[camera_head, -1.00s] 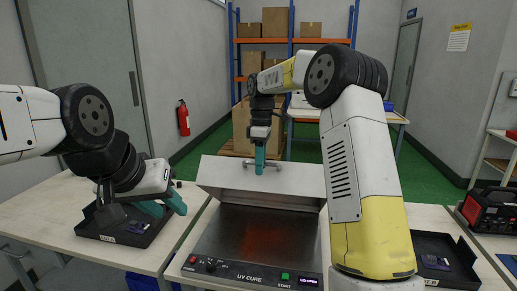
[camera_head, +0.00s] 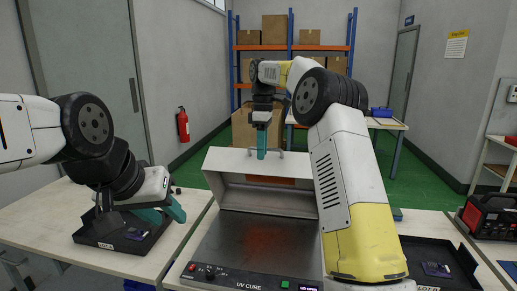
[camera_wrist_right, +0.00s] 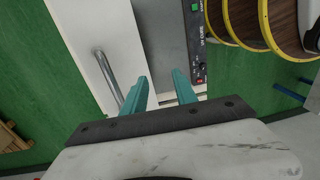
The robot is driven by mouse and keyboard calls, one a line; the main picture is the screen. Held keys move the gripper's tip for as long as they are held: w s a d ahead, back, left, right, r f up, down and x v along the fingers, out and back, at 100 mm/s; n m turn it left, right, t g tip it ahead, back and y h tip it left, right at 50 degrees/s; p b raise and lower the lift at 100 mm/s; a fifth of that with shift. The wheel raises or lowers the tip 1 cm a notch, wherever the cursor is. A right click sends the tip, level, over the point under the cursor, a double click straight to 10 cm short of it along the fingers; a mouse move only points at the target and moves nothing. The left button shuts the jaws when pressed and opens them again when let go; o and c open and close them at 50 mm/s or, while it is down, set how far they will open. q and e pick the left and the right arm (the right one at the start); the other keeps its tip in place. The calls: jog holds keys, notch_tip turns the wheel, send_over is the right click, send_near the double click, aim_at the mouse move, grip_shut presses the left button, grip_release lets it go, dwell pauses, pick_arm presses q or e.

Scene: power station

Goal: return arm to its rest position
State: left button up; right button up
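My right gripper (camera_head: 262,142) points down at the lid's top edge by the handle (camera_head: 283,149). In the right wrist view my right gripper (camera_wrist_right: 160,92) has two teal fingers apart with nothing between them; the handle (camera_wrist_right: 108,78) lies left of them, outside the grip. My left gripper (camera_head: 165,213) is over the left tray (camera_head: 120,235), fingers apart, apparently empty.
A tray (camera_head: 440,262) with a dark chip-like item lies on the right, partly behind my right arm. A red-black device (camera_head: 490,214) stands at the right edge. Behind are a table (camera_head: 385,124) and shelving with cartons (camera_head: 276,28). Green floor lies between.

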jog(key=shift+w+r, duration=0.1)
jog(key=shift+r, duration=0.1)
dwell(0.3)
jog(key=s+d+r+m+t, duration=0.2)
jog(key=s+r+m, duration=0.15)
jog(key=s, duration=0.45)
jog(key=s+d+r+m+t, duration=0.25)
jog(key=s+r, duration=0.25)
jog(key=s, duration=0.4)
jog(key=s+d+f+m+t+y, duration=0.1)
jog(key=s+f+m, duration=0.3)
jog(key=s, duration=0.5)
jog(key=s+d+f+m+t+y, duration=0.1)
jog(key=s+f+m, duration=0.3)
jog(key=s, duration=0.5)
jog(key=shift+d+f+m+t, duration=0.2)
jog(key=shift+d+m+t, duration=0.05)
jog(key=shift+m+t, duration=0.1)
